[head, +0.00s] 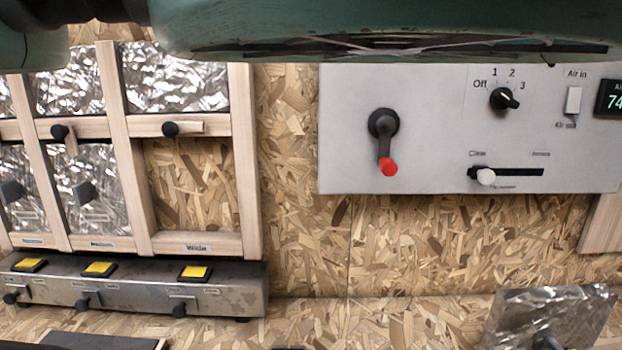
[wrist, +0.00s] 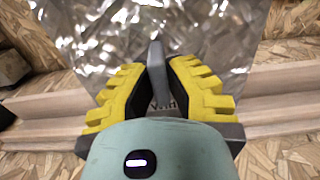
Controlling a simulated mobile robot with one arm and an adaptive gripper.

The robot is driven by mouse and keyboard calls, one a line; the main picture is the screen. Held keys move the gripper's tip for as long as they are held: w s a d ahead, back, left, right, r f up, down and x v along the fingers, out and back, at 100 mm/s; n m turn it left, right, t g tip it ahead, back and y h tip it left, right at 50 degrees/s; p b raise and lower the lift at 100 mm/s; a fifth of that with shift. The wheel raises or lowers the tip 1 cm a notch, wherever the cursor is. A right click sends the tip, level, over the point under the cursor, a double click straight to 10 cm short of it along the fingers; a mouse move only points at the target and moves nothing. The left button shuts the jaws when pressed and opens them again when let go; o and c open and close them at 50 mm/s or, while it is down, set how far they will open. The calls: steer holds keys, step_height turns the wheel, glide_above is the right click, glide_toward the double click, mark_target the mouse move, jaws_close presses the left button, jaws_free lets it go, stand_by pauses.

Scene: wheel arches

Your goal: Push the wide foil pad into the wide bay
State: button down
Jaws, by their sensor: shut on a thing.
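The wide bay (head: 192,185) is the lower right opening of the wooden frame in the head view. It is empty, showing bare chipboard, with a "Wide" label below. In the wrist view my gripper (wrist: 157,75) is shut on the grey upright handle (wrist: 157,55) of a crinkled foil pad (wrist: 95,35). The yellow-ribbed fingers sit on both sides of the handle, and the pad's lower part is hidden behind them. A foil pad (head: 550,310) also shows at the lower right of the head view, tilted, cut off below; I cannot tell if it is the held one.
Foil pads fill the neighbouring bays (head: 95,180) and those above. Dark turn-latches (head: 170,129) sit on the frame. A metal box (head: 130,287) with yellow buttons stands below. A grey control panel (head: 440,130) with levers is right. Wooden rails (wrist: 285,95) lie behind the held pad.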

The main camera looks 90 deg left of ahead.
mark_target(556, 324)
steer(key=shift+r, duration=0.15)
step_height(556, 324, up, 5)
steer(key=p, duration=0.5)
steer(key=d+r+p, duration=0.2)
steer(key=d+p, duration=0.2)
steer(key=d, duration=0.3)
steer(key=shift+s+r, duration=0.3)
steer(key=shift+r, duration=0.05)
steer(key=shift+w+d, duration=0.1)
